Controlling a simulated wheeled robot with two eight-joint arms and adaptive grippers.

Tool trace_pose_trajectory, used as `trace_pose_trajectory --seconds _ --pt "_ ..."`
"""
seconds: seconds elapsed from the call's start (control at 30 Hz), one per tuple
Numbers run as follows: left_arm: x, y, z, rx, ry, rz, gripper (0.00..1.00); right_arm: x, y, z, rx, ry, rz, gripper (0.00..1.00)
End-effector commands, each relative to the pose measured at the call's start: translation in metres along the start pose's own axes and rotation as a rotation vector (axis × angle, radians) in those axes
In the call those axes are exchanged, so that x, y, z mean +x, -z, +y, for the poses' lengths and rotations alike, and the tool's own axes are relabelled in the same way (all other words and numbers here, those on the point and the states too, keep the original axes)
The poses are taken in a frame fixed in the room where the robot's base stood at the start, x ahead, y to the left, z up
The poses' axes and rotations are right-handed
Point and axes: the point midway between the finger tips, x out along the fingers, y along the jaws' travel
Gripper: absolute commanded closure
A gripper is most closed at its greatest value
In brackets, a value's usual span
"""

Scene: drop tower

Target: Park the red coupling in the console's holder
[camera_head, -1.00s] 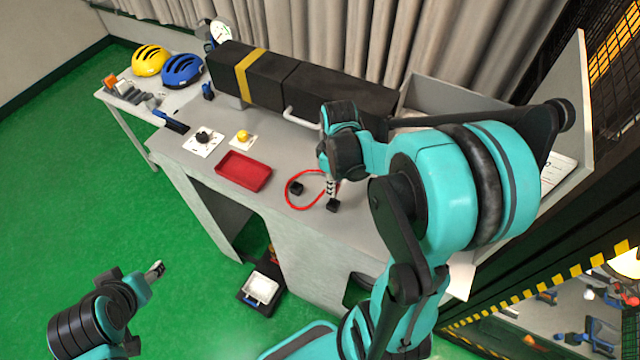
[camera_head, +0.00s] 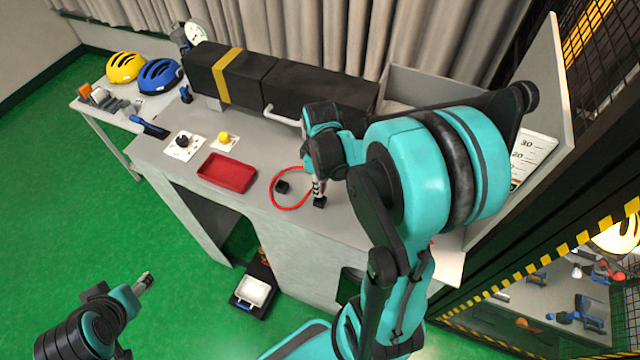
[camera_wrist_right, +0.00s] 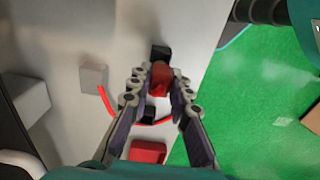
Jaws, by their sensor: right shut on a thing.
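My right gripper (camera_head: 318,184) points down over the console (camera_head: 300,245). In the right wrist view, its fingers (camera_wrist_right: 161,92) are shut on the red coupling (camera_wrist_right: 160,78). A black block (camera_head: 320,202) stands right below the fingertips; in the wrist view this block (camera_wrist_right: 160,52) shows just beyond the coupling. A second black block (camera_head: 282,187) stands inside the loop of the red hose (camera_head: 273,199). I cannot tell which block is the holder, or whether the coupling touches the near one. My left gripper (camera_head: 146,279) is over the floor, away from the console; its fingers are too small to judge.
A red tray (camera_head: 227,172) lies left of the hose. A long black box (camera_head: 320,92) with a handle lines the back.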

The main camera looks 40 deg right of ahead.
Motion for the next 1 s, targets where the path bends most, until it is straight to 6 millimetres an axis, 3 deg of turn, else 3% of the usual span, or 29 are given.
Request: trace_pose_trajectory --seconds 1.0 --pt "0.021 -0.015 0.0 0.0 0.0 0.0 0.45 0.024 0.0 0.0 0.0 0.0 0.0 0.97"
